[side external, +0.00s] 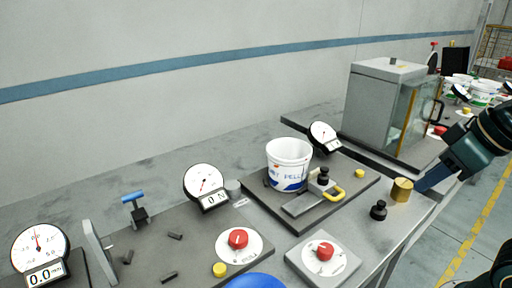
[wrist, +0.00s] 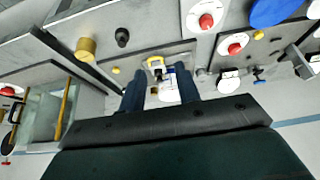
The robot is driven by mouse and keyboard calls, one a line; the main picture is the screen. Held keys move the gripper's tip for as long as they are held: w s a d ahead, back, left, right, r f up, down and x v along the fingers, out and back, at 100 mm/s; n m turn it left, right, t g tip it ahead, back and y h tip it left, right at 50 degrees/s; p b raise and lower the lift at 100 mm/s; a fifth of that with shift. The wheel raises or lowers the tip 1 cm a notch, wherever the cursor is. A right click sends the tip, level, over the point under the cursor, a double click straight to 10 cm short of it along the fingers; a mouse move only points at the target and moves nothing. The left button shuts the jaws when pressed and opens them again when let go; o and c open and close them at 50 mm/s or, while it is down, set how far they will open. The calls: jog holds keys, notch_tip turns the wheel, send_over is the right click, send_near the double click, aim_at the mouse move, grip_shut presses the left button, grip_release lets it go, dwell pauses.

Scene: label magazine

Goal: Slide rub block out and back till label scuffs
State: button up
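A white tub with a blue printed label (side external: 288,165) stands upright on a dark plate (side external: 262,207). In front of it is a small block with a black knob and yellow handle (side external: 324,186), on a light metal slide; I take this for the rub block. It looks close to the tub, but I cannot tell if they touch. My gripper (side external: 424,184) is at the right, well away from the block. In the wrist view its two dark fingers (wrist: 161,84) are apart with nothing held; the block (wrist: 156,63) and part of the tub (wrist: 167,94) show between them, farther off.
A brass cylinder (side external: 402,191) and a black weight (side external: 378,210) stand on the bench between my gripper and the block. A glass-fronted cabinet (side external: 385,105) stands behind. Dial gauges (side external: 205,184) and red knobs (side external: 238,239) line the left and front.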

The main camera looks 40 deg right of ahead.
jog(key=shift+w, duration=0.1)
dwell(0.3)
jog(key=m+g, duration=0.3)
jog(key=m, duration=1.5)
send_over(341, 195)
jog(key=s, duration=0.3)
jog(key=s+x, duration=0.1)
jog(key=x, duration=0.2)
jog(key=shift+w+d+f, duration=0.1)
jog(key=shift+f, duration=0.1)
jog(key=shift+f, duration=0.15)
jog(key=shift+x, duration=6.7)
grip_shut()
